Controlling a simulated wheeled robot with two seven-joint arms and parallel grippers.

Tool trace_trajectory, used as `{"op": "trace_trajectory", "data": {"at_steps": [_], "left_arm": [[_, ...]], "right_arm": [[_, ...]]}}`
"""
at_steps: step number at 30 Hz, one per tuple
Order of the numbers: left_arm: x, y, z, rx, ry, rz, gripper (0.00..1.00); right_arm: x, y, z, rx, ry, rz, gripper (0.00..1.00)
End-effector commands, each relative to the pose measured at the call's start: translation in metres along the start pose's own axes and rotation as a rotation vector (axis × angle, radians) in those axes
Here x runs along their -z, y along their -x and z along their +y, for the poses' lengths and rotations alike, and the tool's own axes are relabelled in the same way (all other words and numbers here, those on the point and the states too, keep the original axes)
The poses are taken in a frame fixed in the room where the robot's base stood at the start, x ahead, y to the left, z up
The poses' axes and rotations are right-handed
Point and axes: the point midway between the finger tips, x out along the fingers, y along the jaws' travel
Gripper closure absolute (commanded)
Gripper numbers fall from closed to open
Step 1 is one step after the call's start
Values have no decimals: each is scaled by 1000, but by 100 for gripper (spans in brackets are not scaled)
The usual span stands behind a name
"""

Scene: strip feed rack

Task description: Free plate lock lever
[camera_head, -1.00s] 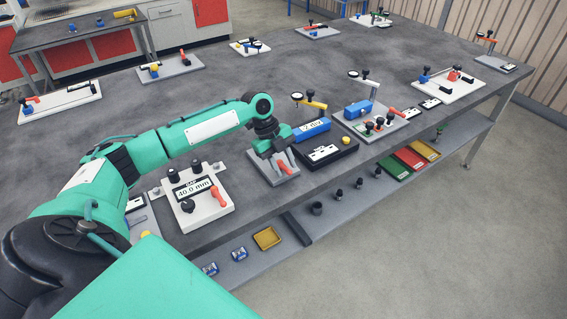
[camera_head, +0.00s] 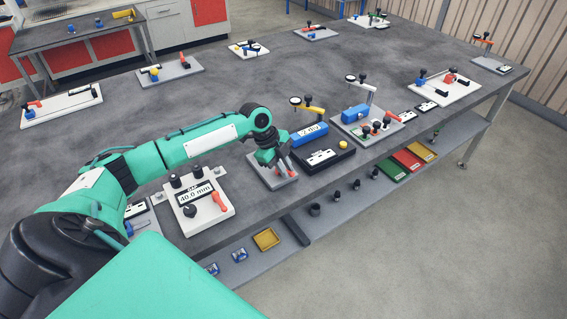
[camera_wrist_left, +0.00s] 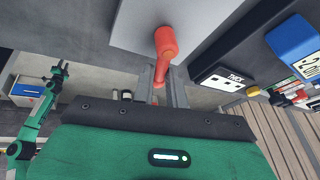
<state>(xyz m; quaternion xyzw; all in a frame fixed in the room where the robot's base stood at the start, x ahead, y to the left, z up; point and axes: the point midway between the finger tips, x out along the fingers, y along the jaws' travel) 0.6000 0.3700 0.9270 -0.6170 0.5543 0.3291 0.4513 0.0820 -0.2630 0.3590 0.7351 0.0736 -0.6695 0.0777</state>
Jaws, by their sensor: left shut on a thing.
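The lever is a red handle (camera_wrist_left: 166,45) standing on a grey plate (camera_wrist_left: 127,28) in the left wrist view. In the head view the grey plate (camera_head: 262,177) lies near the table's front edge, with a bit of red at the fingertips. My left gripper (camera_head: 284,170) is over this plate, pointing down. In the left wrist view its two fingers (camera_wrist_left: 165,84) are closed around the lower, narrower part of the red handle.
A white gauge box (camera_head: 200,210) with a 40.0 mm display and a red handle stands just left. A black fixture (camera_head: 325,161) and a blue block (camera_head: 310,134) stand close on the right. A shelf with trays (camera_head: 266,239) runs below the front edge.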

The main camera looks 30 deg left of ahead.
Motion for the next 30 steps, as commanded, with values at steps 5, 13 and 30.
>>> {"op": "trace_trajectory", "data": {"at_steps": [5,13,30], "left_arm": [[3,4,-5,62,153,-32,100],[2,4,-13,161,384,-82,100],[-6,2,-25,342,823,-175,100]], "right_arm": [[3,25,-4,4,0,0,64],[5,54,-3,4,0,-1,64],[9,110,5,-3,2,-3,64]]}}
